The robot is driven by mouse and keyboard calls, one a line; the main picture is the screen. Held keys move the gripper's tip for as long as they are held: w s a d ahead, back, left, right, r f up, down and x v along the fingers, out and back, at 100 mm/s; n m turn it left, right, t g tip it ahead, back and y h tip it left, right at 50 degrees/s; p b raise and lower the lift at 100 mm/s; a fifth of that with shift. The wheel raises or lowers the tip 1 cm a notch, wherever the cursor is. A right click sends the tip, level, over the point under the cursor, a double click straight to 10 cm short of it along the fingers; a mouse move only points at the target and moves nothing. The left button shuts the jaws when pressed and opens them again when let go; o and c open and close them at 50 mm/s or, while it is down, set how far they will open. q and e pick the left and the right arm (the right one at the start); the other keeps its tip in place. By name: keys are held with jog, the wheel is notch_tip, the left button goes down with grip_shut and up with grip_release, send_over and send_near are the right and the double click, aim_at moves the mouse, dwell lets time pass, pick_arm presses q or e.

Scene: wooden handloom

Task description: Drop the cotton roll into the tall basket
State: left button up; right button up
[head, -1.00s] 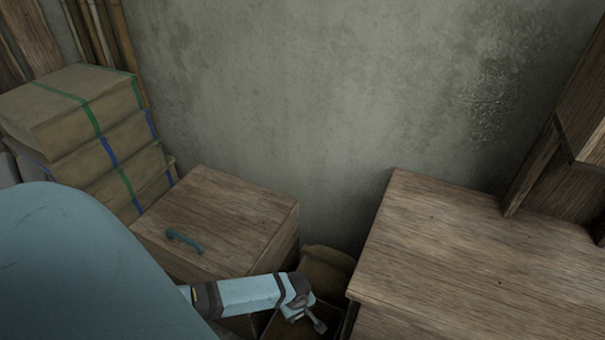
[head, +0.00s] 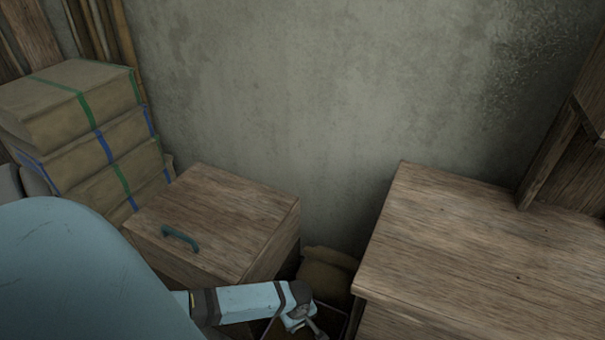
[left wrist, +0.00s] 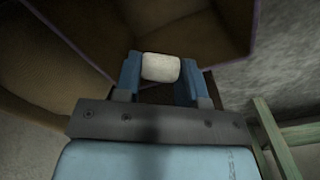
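In the left wrist view a short white cotton roll (left wrist: 161,67) sits between the two blue fingers of my left gripper, which is shut on it. Brown, open-looking walls with a thin purple edge (left wrist: 252,28) lie beyond the roll in that view. I cannot tell for sure whether they belong to the tall basket. In the head view my left gripper (head: 316,328) hangs low, between the wooden chest and the wooden table, at the bottom edge. The roll cannot be made out there. My right gripper is not in view.
A wooden chest (head: 222,208) with a teal handle stands left of the gripper, and a wooden table (head: 465,250) right of it. A tan sack-like thing (head: 327,268) lies in the gap against the wall. Strapped bundles (head: 85,110) are stacked at left.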

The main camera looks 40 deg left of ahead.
pick_arm(q)
jog(key=o, duration=0.5)
jog(key=shift+r+p, duration=0.3)
jog(key=shift+r, duration=0.1)
notch_tip(320, 180, up, 3)
jog(key=shift+f+p, duration=0.1)
jog(key=shift+p, duration=0.7)
notch_tip(320, 180, up, 2)
jog(key=shift+r+p, duration=0.2)
jog(key=shift+p, duration=0.35)
notch_tip(320, 180, up, 8)
jog(key=p, duration=0.3)
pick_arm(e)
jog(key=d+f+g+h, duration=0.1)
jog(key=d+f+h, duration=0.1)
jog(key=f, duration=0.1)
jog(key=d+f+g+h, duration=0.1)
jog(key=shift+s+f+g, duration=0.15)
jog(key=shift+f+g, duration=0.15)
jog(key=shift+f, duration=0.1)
pick_arm(q)
jog(key=shift+f, duration=0.1)
